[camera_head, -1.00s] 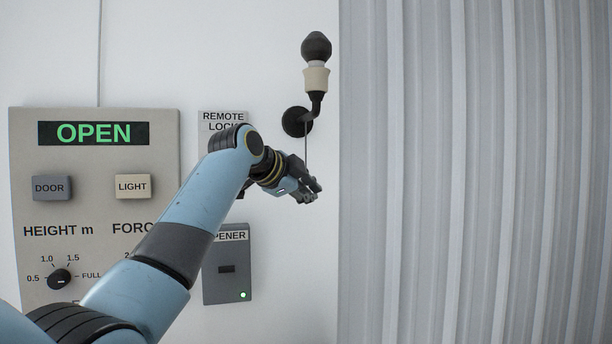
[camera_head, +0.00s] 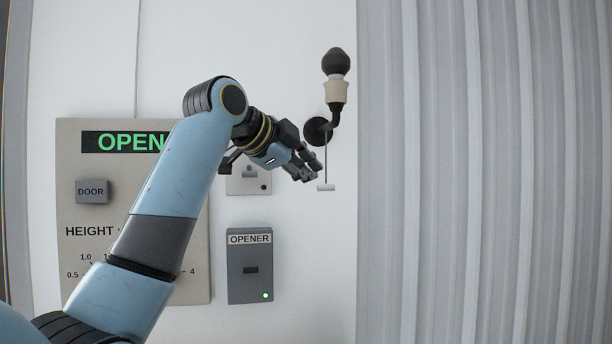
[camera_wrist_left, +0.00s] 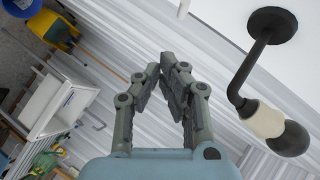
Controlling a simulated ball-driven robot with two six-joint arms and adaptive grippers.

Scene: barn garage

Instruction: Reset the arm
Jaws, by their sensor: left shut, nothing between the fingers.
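My left arm reaches up from the lower left in the head view, in front of the wall panel. Its left gripper (camera_head: 309,176) is shut and empty, just left of the hanging pull cord (camera_head: 326,165) with its pale end. In the left wrist view, the left gripper (camera_wrist_left: 170,62) shows its fingertips together with nothing between them. The wall lamp (camera_head: 336,92) is above the gripper in the head view; it also shows at the right of the left wrist view (camera_wrist_left: 262,121). My right gripper is in neither view.
The control panel (camera_head: 120,215) reads OPEN and is partly hidden by my arm. An opener box (camera_head: 250,285) with a lit green dot is below the gripper. A corrugated wall (camera_head: 480,180) fills the right. Yellow, white and green items lie far off in the wrist view.

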